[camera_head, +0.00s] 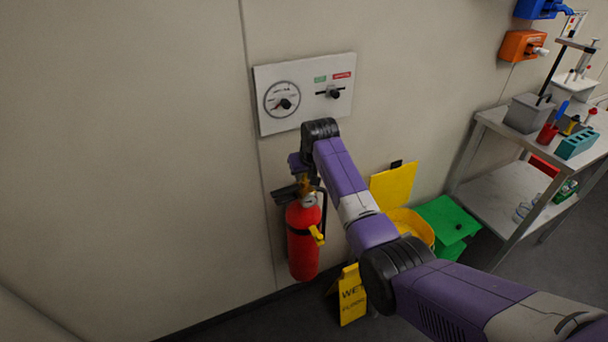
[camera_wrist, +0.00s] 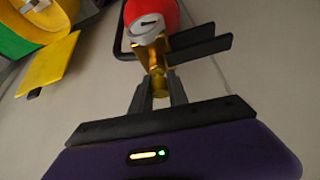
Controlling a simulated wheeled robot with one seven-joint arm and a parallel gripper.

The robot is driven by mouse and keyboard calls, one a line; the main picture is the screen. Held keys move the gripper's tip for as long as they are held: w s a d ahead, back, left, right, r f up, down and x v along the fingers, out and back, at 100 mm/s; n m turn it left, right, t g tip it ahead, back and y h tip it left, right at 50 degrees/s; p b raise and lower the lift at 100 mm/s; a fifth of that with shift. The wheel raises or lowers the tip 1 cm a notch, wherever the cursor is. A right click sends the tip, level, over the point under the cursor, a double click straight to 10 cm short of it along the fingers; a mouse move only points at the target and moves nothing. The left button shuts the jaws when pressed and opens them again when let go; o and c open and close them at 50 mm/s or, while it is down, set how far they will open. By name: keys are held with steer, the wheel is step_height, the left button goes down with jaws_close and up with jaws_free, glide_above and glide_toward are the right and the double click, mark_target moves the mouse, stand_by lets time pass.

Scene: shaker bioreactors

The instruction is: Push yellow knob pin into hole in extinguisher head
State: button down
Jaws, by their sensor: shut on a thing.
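The red fire extinguisher (camera_head: 303,240) hangs upright by the wall in the head view. Its brass head (camera_wrist: 152,54), round gauge (camera_wrist: 148,26) and two black levers (camera_wrist: 196,42) show upside down in the wrist view. My gripper (camera_wrist: 159,88) points at the head and is shut on a gold-yellow piece that looks like the yellow knob pin (camera_wrist: 159,82). The pin lies in line with the brass head and appears to meet it; how deep it sits cannot be told. The hole is hidden. In the head view my gripper (camera_head: 301,178) is at the extinguisher's top, partly hidden by my wrist.
A wall panel (camera_head: 305,92) with a dial and a knob is just above my wrist. A black hose with a yellow nozzle (camera_head: 317,235) runs down the extinguisher's side. A yellow wet-floor sign (camera_head: 351,296), an open yellow bin (camera_head: 413,226) and a green bin (camera_head: 447,218) stand right.

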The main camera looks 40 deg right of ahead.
steer(key=shift+s+a+f, duration=0.15)
steer(key=shift+s+f, duration=0.05)
steer(key=shift+f, duration=0.45)
steer(key=c, duration=1.2)
jaws_free()
steer(key=shift+a, duration=0.1)
steer(key=shift+w+a, duration=0.1)
steer(key=shift+r, duration=0.2)
